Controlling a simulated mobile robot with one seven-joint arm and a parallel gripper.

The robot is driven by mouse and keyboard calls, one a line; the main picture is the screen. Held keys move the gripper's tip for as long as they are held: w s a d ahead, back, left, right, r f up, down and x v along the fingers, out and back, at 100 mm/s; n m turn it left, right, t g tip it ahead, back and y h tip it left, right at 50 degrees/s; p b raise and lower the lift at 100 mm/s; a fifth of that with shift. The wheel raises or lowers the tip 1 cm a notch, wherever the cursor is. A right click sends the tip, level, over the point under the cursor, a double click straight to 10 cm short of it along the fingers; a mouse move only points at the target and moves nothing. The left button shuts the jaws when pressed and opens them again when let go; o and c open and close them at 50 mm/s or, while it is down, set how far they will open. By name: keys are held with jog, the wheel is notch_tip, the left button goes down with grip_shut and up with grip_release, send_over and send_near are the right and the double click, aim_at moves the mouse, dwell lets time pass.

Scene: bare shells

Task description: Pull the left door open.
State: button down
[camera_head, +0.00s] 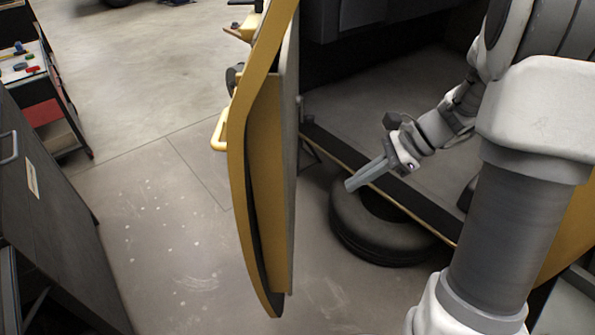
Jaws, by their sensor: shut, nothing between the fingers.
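The yellow door (262,160) stands swung open near the middle of the head view, seen almost edge-on. Its yellow handle (219,132) sticks out on the left, outer side. My gripper (351,184) is to the right of the door, on its inner side, with a visible gap between them. The fingers are together with nothing between them and point left and down. The far upper part of the door is cut off by the top of the frame.
A black tyre (385,245) lies on the floor below my gripper. A dark sill with a yellow edge (410,214) runs behind the fingers. A dark grey cabinet (50,215) and a red-shelved cart (45,113) stand at the left. The floor (165,215) left of the door is clear.

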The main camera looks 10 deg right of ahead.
jog(key=w+a+r+b+x, duration=0.1)
jog(key=b+x, duration=0.1)
jog(key=x, duration=1.1)
jog(key=shift+a+m+b, duration=0.3)
jog(key=shift+m, duration=0.1)
jog(key=shift+w, duration=0.1)
jog(key=w+a+m+t, duration=0.1)
jog(key=w+a, duration=0.2)
jog(key=a, duration=2.1)
jog(key=shift+w+a, duration=0.2)
jog(key=shift+w, duration=0.05)
jog(key=shift+d, duration=0.1)
